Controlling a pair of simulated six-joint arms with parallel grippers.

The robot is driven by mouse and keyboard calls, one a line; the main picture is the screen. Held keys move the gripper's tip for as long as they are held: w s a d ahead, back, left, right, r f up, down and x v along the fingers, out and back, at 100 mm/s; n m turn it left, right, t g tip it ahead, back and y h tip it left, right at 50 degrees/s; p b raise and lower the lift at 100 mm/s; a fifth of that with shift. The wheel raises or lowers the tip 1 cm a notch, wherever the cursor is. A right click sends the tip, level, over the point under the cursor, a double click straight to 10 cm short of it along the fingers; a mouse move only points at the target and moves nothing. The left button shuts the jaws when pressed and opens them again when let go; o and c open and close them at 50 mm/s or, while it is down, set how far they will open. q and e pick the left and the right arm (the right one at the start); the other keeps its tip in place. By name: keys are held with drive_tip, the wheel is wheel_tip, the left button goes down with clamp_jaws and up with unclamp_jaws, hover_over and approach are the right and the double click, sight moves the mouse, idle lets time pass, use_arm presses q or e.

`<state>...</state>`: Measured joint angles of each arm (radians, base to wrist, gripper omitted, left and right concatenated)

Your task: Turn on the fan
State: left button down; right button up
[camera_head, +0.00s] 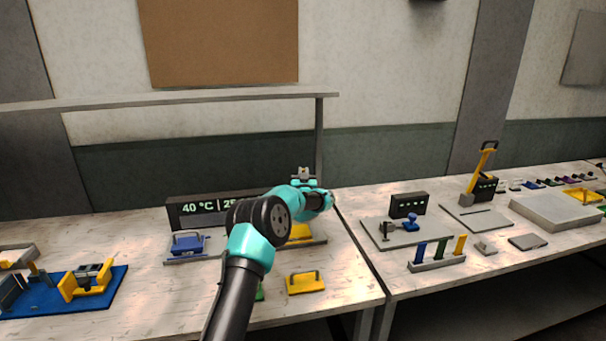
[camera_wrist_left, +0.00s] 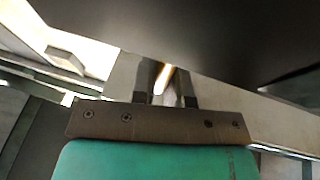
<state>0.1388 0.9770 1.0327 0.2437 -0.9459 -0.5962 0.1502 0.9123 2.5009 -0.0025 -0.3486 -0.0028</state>
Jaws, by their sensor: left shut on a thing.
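My left gripper (camera_wrist_left: 166,84) reaches over the back of the left table. In the head view its wrist (camera_head: 318,201) hides most of what is in front of it. In the left wrist view the fingers are shut on a narrow, pale yellowish thing (camera_wrist_left: 163,78), mostly hidden; I cannot tell what it is. A large dark surface (camera_wrist_left: 215,35) fills the upper right there. A small grey device (camera_head: 304,173) shows just behind the wrist. I cannot make out a fan for certain. My right gripper is not in view.
A dark display (camera_head: 200,209) reading "40 °C" stands behind a blue handled block (camera_head: 187,245). A yellow handled block (camera_head: 305,282) lies near my arm. A blue tray (camera_head: 110,298) is at left. A right table holds a yellow lever (camera_head: 483,165) and coloured posts (camera_head: 440,247).

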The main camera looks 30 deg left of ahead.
use_arm(q)
drive_tip(key=shift+s, duration=0.1)
drive_tip(key=c, duration=1.1)
unclamp_jaws()
drive_tip(key=shift+c, duration=0.2)
drive_tip(key=v, duration=0.7)
drive_tip(key=shift+s+f, duration=0.15)
drive_tip(key=shift+f, duration=0.05)
drive_tip(key=shift+d, duration=0.1)
